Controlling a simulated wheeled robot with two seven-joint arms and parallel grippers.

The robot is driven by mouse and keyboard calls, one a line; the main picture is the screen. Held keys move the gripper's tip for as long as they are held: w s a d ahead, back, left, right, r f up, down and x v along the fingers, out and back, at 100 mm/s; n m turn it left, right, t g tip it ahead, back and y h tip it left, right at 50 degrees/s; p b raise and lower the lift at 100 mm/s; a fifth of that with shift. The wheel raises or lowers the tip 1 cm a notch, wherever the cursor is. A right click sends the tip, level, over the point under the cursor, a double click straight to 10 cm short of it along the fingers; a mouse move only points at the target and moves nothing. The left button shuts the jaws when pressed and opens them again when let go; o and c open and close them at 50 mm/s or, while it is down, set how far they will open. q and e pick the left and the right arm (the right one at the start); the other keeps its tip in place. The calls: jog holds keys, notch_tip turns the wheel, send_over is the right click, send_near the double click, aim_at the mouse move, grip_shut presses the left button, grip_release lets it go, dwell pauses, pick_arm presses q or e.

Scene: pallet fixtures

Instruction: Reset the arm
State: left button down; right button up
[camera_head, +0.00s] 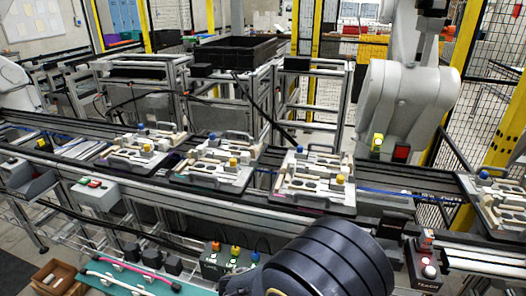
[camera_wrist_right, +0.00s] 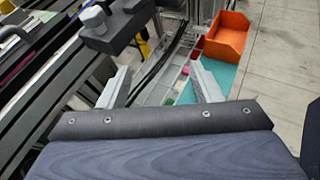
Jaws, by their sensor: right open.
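My right arm (camera_head: 325,262) reaches in from the bottom of the head view, its dark rounded link in front of the conveyor line. In the right wrist view my right gripper (camera_wrist_right: 160,78) has its two grey fingers spread wide, with nothing between them. It hangs beside the conveyor's edge, above a wire shelf and a teal surface. The right gripper's fingers cannot be made out in the head view. My left gripper is in neither view.
Pallet fixtures (camera_head: 315,182) with blue and yellow knobs sit along the conveyor. A control box with buttons (camera_head: 425,262) stands at the right. An orange bin (camera_wrist_right: 227,36) lies beyond the fingers over the teal surface. Open floor (camera_wrist_right: 285,60) shows at the right.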

jog(key=s+d+r+m+g+y, duration=0.2)
jog(key=s+d+m+g+y, duration=0.3)
jog(key=s+d+m+y, duration=0.5)
jog(key=s+a+r+m+t+y, duration=0.2)
jog(key=s+r+m+t+y, duration=0.3)
jog(key=m, duration=0.6)
jog(key=shift+s+a+m+t+y, duration=0.2)
jog(key=shift+m+t+y, duration=0.2)
jog(key=shift+t+y, duration=0.4)
jog(key=shift+r, duration=0.1)
